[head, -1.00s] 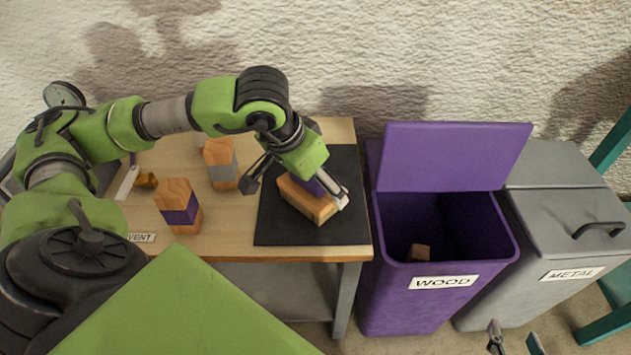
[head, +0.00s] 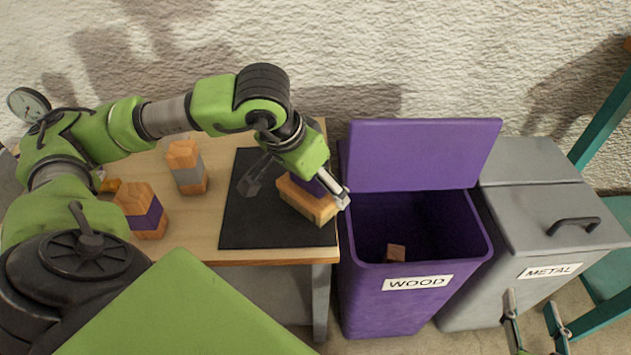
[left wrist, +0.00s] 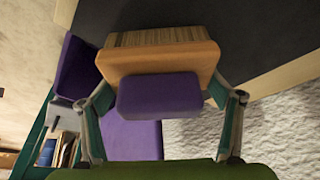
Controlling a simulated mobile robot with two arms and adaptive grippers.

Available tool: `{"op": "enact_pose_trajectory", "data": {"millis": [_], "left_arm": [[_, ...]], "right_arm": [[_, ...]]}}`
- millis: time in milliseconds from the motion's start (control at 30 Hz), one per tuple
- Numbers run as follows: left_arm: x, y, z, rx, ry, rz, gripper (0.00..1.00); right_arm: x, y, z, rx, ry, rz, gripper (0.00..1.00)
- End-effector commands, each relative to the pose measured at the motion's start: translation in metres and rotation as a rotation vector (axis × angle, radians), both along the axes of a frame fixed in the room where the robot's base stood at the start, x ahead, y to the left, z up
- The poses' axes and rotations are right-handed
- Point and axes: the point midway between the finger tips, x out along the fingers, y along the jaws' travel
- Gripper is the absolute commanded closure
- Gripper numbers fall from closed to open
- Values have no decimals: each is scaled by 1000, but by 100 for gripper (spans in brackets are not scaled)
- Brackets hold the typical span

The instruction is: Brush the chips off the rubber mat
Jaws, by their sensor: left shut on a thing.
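My left gripper (head: 298,188) is shut on a brush (head: 306,202), a wooden block with a purple grip on top. In the left wrist view the fingers stand at both sides of the purple grip (left wrist: 160,94), with pale bristles (left wrist: 160,37) beyond the wood. The brush is over the right part of the black rubber mat (head: 262,225), its right end at the mat's edge. I cannot tell whether the bristles touch. I see no chips on the bare mat; the area under the brush is hidden. My right gripper (head: 534,318) is open and empty at the lower right.
The open purple WOOD bin (head: 420,300) stands right beside the table, with a wooden piece (head: 395,252) inside. A closed grey METAL bin (head: 550,225) stands right of it. Banded wooden blocks (head: 187,166) (head: 141,210) stand on the table (head: 205,235) left of the mat.

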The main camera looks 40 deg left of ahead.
Motion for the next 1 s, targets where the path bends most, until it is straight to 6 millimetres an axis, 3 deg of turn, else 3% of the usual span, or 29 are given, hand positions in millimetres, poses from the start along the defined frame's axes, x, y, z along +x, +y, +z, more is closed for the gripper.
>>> {"op": "enact_pose_trajectory", "data": {"millis": [167, 267, 1000], "left_arm": [[0, 1, 0, 2, 0, 3, 37], [0, 1, 19, 2, -6, 2, 37], [-4, 1, 36, 2, -1, 10, 37]], "right_arm": [[-10, -4, -18, -20, 88, -4, 60], [-14, -6, -26, -30, 127, -7, 60], [-57, -24, -75, -93, 405, -27, 60]]}}
